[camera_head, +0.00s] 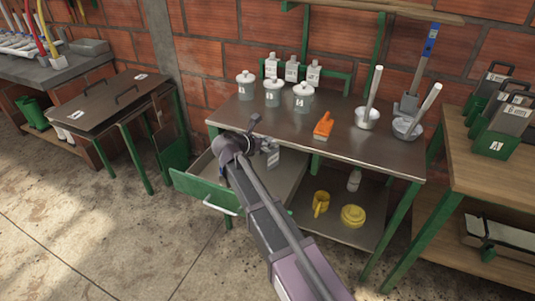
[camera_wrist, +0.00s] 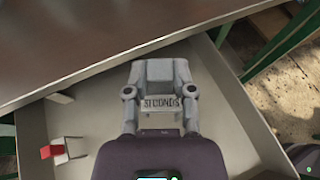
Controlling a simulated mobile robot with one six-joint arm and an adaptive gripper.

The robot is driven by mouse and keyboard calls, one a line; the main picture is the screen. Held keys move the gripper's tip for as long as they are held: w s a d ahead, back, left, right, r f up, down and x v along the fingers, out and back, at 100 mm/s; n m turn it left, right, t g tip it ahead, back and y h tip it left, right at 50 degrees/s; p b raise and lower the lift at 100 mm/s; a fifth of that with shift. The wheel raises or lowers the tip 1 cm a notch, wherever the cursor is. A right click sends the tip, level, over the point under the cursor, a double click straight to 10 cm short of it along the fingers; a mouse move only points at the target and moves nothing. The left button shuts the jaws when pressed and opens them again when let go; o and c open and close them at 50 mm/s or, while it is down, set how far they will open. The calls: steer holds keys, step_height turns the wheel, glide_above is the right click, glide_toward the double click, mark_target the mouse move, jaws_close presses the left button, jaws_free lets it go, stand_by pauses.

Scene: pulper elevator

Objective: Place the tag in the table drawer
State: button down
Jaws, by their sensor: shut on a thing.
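My gripper (camera_wrist: 160,72) is shut on a grey tag (camera_wrist: 160,103) with the dark word "SECONDS" on it. In the wrist view the tag sits between the two grey fingers, over the open drawer (camera_wrist: 92,122). I cannot tell whether it touches the drawer floor. In the head view the table drawer (camera_head: 190,184), with its green front and pale handle, is pulled out at the left of the table (camera_head: 345,139). My arm crosses over it and hides part of its inside.
A small red and white object (camera_wrist: 60,148) lies in the drawer's left part. The tabletop edge (camera_wrist: 110,66) overhangs the drawer close to my gripper. White lidded jars (camera_head: 302,96), an orange brush (camera_head: 323,125) and mortars stand on the table. Yellow items (camera_head: 352,215) sit on the lower shelf.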

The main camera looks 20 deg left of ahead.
mark_target(263, 150)
steer(key=shift+f, duration=0.1)
stand_by(0.3)
steer(key=shift+f+b, duration=1.85)
steer(key=shift+f, duration=0.15)
steer(key=shift+c, duration=2.3)
jaws_free()
steer(key=shift+r, duration=0.2)
